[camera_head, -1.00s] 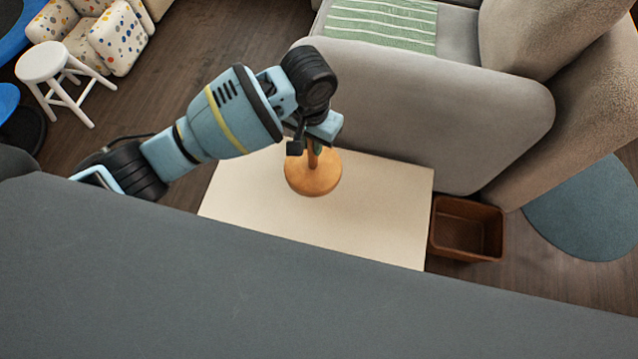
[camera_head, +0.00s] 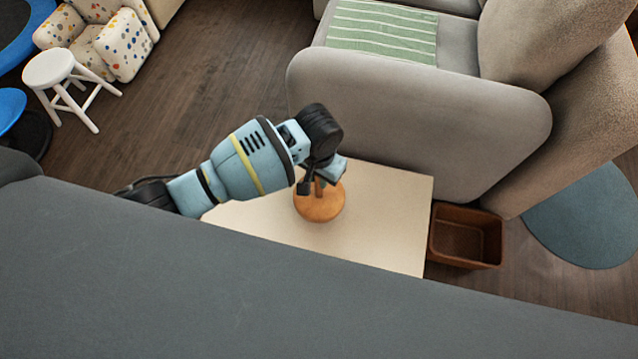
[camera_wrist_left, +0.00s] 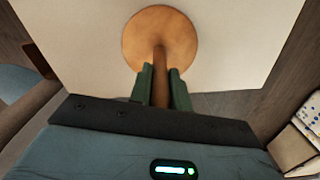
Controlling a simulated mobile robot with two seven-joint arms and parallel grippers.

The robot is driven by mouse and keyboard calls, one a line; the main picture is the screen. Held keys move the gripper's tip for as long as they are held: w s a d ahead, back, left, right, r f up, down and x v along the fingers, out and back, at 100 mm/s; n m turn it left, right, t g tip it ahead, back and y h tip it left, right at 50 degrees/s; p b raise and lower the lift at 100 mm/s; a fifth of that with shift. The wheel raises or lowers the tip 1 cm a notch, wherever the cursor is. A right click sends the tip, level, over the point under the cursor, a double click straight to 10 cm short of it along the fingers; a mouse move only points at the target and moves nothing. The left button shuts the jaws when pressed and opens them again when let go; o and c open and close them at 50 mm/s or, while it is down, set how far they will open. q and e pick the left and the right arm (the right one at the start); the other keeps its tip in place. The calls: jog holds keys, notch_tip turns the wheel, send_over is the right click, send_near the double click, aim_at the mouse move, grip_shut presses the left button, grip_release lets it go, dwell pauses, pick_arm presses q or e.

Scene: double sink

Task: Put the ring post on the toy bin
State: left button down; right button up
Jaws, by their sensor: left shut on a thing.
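The ring post (camera_head: 319,207) is a round wooden base with an upright peg. In the head view it shows over the pale table top; whether its base touches the table I cannot tell. My left gripper (camera_head: 319,182) is shut on its peg. In the left wrist view the green fingers of my left gripper (camera_wrist_left: 160,85) press on both sides of the peg, with the round base of the ring post (camera_wrist_left: 160,32) beyond them. An open brown bin (camera_head: 467,238), likely the toy bin, stands on the floor right of the table and is empty. My right gripper is not in view.
The pale table (camera_head: 385,215) is otherwise bare. A grey sofa (camera_head: 420,120) with a green striped cloth (camera_head: 382,30) stands behind it. A white stool (camera_head: 55,70) and a spotted armchair (camera_head: 95,45) are at the far left. A blue round rug (camera_head: 590,220) lies at the right.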

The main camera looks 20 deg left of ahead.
aim_at(318, 185)
pick_arm(q)
jog(key=shift+f, duration=0.1)
notch_tip(318, 185, down, 3)
jog(key=shift+f+b, duration=0.2)
jog(key=shift+b, duration=0.35)
jog(key=shift+f, duration=0.25)
jog(key=c, duration=1.3)
grip_release()
notch_tip(318, 185, up, 11)
jog(key=p, duration=0.3)
jog(key=shift+r, duration=0.6)
